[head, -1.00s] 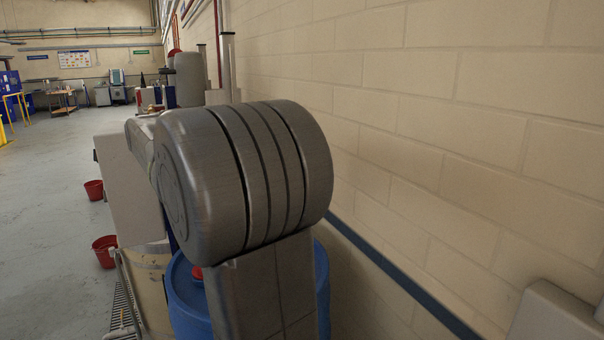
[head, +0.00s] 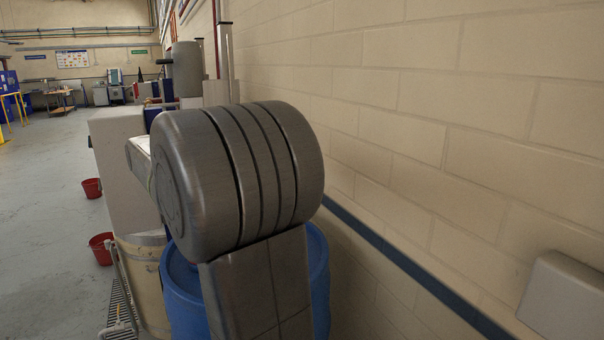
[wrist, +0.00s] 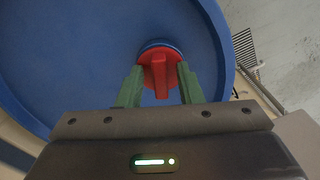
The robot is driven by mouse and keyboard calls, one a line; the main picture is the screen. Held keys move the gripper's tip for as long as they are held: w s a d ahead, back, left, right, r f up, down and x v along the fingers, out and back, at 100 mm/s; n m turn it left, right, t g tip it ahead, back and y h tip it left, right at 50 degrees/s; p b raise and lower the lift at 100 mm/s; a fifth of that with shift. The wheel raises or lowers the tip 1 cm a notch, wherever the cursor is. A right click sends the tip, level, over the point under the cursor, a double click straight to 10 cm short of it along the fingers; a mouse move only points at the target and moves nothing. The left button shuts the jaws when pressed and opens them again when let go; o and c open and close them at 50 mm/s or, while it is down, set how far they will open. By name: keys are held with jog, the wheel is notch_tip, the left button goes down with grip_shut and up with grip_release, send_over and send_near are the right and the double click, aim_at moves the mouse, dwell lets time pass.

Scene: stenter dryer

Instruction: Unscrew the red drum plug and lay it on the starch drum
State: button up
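The red plug (wrist: 158,68) sits on the lid of the blue drum (wrist: 60,60) near its rim, with a raised grip bar across its top. My gripper (wrist: 160,86) is open, its green fingers on either side of the plug's bar with gaps visible, holding nothing. A cream drum (head: 148,285) stands just left of the blue drum; no label is readable, so I cannot tell which is the starch drum.
The brick wall (head: 450,120) runs close along the right. Two red buckets (head: 102,248) stand on the floor to the left, near a floor grating (head: 119,305). A pale cabinet (head: 118,170) stands beyond the drums. Open floor lies at left.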

grip_shut()
jog(key=shift+d+r+n+p, duration=0.15)
jog(key=shift+n+p, duration=0.45)
jog(key=shift+n, duration=0.5)
jog(key=n+p, duration=0.1)
jog(key=n, duration=0.2)
jog(key=shift+n, duration=0.4)
jog(key=n+p, duration=0.1)
jog(key=n, duration=0.3)
jog(key=shift+w+d+p, duration=0.1)
jog(key=shift+w+p, duration=0.05)
jog(key=shift+p, duration=0.2)
